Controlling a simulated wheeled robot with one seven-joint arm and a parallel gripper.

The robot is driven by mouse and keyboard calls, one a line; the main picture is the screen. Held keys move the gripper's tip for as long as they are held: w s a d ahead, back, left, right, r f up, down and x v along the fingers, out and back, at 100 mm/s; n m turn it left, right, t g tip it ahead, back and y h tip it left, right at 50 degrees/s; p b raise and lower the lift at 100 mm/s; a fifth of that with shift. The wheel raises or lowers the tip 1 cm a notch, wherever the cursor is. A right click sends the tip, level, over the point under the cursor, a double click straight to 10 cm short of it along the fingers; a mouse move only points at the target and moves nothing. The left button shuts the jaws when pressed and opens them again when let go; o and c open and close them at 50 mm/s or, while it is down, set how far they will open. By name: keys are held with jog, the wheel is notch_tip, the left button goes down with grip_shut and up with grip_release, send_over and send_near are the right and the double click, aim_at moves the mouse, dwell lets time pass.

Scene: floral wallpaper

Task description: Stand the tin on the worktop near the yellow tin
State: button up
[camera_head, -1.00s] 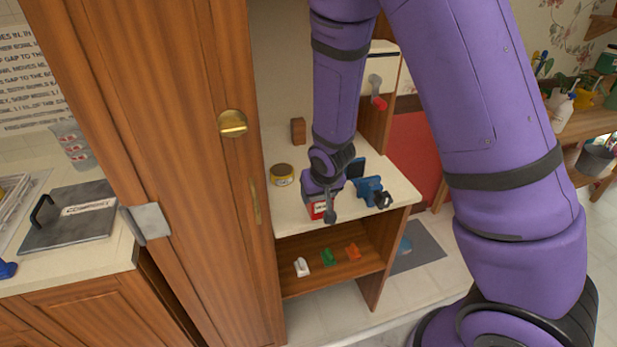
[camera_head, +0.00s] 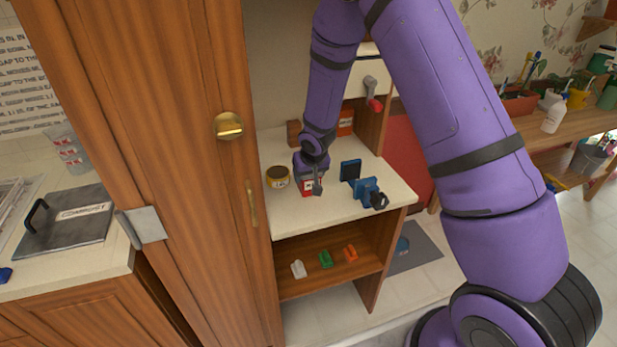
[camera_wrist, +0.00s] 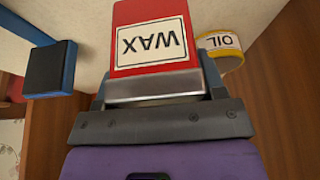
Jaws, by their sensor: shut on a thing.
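A red tin with a white WAX label (camera_wrist: 155,38) is held in my gripper (camera_wrist: 160,105), close up in the wrist view. In the head view the red tin (camera_head: 308,188) is at the worktop (camera_head: 345,205), under my gripper (camera_head: 312,178). I cannot tell whether its base touches the surface. The yellow tin (camera_head: 277,177) stands upright on the worktop just left of the red tin, with a small gap. In the wrist view the yellow tin's OIL label (camera_wrist: 226,42) shows right of and behind the red tin. My gripper hides part of the red tin.
A blue vise-like tool (camera_head: 368,191) and a dark blue block (camera_head: 350,170) are right of my gripper. A wooden block (camera_head: 294,132) and an orange-red box (camera_head: 345,122) stand at the back. The tall wooden cabinet (camera_head: 195,160) closes in on the left. The worktop's front is clear.

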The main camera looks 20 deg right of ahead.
jog(key=shift+f, duration=0.65)
jog(key=shift+f, duration=0.2)
jog(key=o, duration=1.1)
jog(key=shift+c, duration=0.2)
jog(key=shift+r, duration=0.1)
jog(key=v, duration=1.2)
